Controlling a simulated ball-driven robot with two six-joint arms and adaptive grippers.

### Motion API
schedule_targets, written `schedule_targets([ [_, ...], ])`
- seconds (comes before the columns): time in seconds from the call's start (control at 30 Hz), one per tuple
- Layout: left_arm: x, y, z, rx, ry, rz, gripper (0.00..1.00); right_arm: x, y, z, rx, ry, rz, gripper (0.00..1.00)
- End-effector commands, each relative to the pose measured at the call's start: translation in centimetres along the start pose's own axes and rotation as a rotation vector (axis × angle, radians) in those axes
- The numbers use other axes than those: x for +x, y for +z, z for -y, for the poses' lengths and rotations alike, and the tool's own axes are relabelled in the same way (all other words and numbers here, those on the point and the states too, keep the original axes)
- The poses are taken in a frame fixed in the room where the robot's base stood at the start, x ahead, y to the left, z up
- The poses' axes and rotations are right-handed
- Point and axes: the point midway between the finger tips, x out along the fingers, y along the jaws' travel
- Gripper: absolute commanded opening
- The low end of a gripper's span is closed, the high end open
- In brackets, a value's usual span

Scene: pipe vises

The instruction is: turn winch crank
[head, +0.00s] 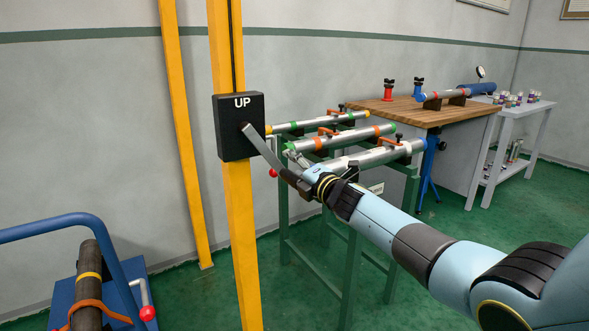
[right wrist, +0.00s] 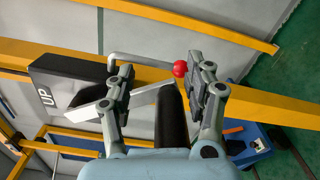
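The winch is a black box marked UP (head: 239,126) on a yellow post (head: 241,240). Its flat grey crank arm (head: 264,152) slants down to the right from the box. In the right wrist view, the crank's black handle (right wrist: 173,118) lies between the fingers of my right gripper (right wrist: 160,70), with gaps showing on both sides. My right gripper (head: 297,172) is open around the handle; contact does not show. A bent grey lever with a red ball (right wrist: 180,68) sits beside the box, close to one fingertip. My left gripper is out of view.
A green stand (head: 347,240) with several pipes is behind my right gripper. A second yellow post (head: 185,140) stands left. A blue cart (head: 110,290) with a dark pipe is at lower left. A wooden workbench (head: 430,110) and white table (head: 512,108) stand at back right.

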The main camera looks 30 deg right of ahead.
Motion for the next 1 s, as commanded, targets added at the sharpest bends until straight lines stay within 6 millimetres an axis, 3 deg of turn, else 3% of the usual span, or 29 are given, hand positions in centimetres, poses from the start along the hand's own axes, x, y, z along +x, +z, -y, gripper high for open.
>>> schedule_targets([
  [0.03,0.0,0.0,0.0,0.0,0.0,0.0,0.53,0.2,0.0,-0.8,0.003,0.014,-0.001,0.52],
  [0.17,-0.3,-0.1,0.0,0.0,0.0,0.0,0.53,-0.2,0.0,-0.7,0.002,0.012,-0.001,0.52],
  [1.0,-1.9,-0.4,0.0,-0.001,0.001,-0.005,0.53,-6.9,0.0,0.0,0.0,0.0,0.0,0.52],
])
